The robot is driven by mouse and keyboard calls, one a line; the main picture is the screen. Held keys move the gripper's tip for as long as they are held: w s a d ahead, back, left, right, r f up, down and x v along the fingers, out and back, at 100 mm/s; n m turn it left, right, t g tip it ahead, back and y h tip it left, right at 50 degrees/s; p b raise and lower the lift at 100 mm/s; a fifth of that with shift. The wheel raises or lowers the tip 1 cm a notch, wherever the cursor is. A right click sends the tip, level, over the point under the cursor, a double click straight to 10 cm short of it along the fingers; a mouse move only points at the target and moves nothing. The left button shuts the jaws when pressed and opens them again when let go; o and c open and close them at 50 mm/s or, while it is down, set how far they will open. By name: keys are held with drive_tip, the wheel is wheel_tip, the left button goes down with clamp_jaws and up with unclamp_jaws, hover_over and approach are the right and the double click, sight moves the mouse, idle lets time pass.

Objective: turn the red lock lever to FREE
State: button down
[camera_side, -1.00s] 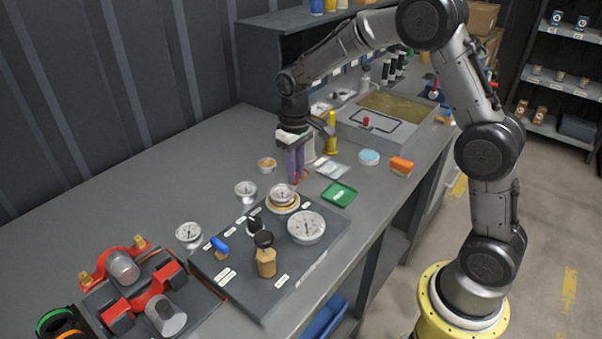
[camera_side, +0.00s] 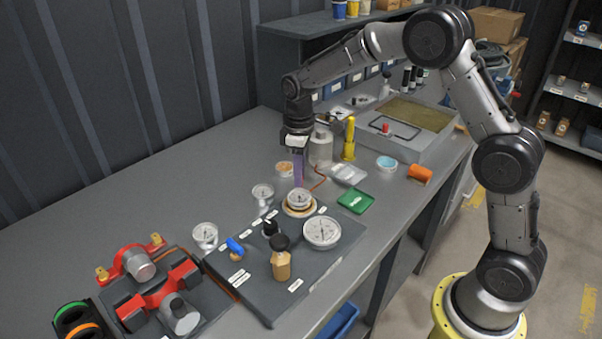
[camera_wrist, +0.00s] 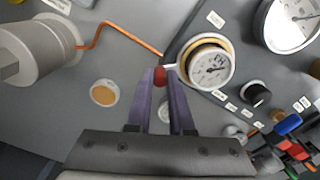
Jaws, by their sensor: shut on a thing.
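The red lock lever shows in the wrist view as a small red knob (camera_wrist: 160,75) on a short pale arm at the left edge of a brass-ringed gauge (camera_wrist: 208,66). My gripper (camera_wrist: 161,77) is shut on it, with one purple finger on each side. In the side view, my gripper (camera_side: 298,184) points down just behind the brass-ringed gauge (camera_side: 299,199) on the dark panel (camera_side: 262,285); the fingers hide the red lever there. I cannot read a FREE mark in either view.
A larger gauge (camera_side: 321,232), a black knob (camera_side: 271,228), a brass black-topped handle (camera_side: 281,262) and a blue lever (camera_side: 235,246) stand on the panel. A metal cylinder (camera_side: 320,148) with an orange wire and a green tray (camera_side: 355,200) are near my gripper.

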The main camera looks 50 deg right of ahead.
drive_tip(key=shift+w+r, duration=0.15)
drive_tip(key=c, duration=1.1)
unclamp_jaws()
drive_tip(key=shift+a, duration=0.1)
drive_tip(key=o, duration=0.3)
wheel_tip(320, 180, up, 14)
drive_tip(key=shift+f, duration=0.15)
